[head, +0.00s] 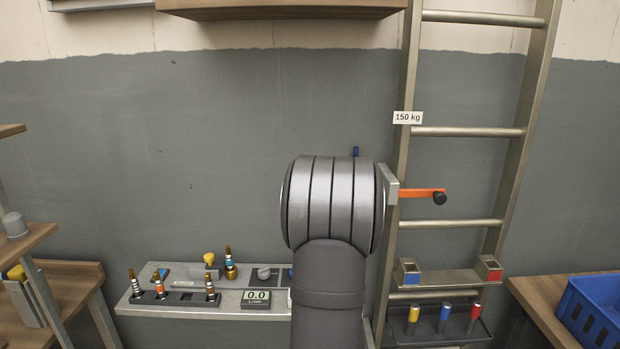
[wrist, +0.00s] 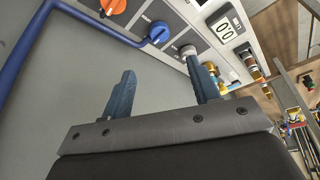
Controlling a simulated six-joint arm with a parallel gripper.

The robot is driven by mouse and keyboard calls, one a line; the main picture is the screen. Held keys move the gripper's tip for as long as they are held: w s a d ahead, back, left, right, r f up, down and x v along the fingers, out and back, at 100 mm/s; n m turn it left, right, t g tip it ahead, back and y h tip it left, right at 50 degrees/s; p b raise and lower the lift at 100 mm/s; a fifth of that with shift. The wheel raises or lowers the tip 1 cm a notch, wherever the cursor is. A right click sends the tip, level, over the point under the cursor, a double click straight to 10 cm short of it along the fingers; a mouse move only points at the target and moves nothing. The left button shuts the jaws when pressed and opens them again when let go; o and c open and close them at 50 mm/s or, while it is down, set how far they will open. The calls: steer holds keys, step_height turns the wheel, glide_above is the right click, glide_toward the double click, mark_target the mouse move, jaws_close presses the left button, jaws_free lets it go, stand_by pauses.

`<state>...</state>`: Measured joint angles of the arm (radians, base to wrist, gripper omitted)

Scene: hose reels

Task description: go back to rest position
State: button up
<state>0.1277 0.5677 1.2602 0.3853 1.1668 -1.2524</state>
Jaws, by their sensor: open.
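My gripper (wrist: 161,90) shows in the wrist view with its two blue-grey fingers spread apart and nothing between them. Behind the fingers is a plain grey surface. The right fingertip appears close to a grey knob (wrist: 187,50) on the light panel; I cannot tell whether they touch. In the head view my dark grey arm rises in the middle and hides the gripper and the right end of the panel shelf (head: 135,307).
The panel carries an orange knob (wrist: 113,5), a blue knob (wrist: 158,33), a display (head: 256,297) reading 0.0 and several brass nozzles. A blue pipe (wrist: 95,15) runs nearby. An orange lever (head: 420,193) overlaps the ladder (head: 465,132). A blue crate (head: 592,312) stands right.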

steer(key=x, duration=1.3)
steer(key=shift+a, duration=0.15)
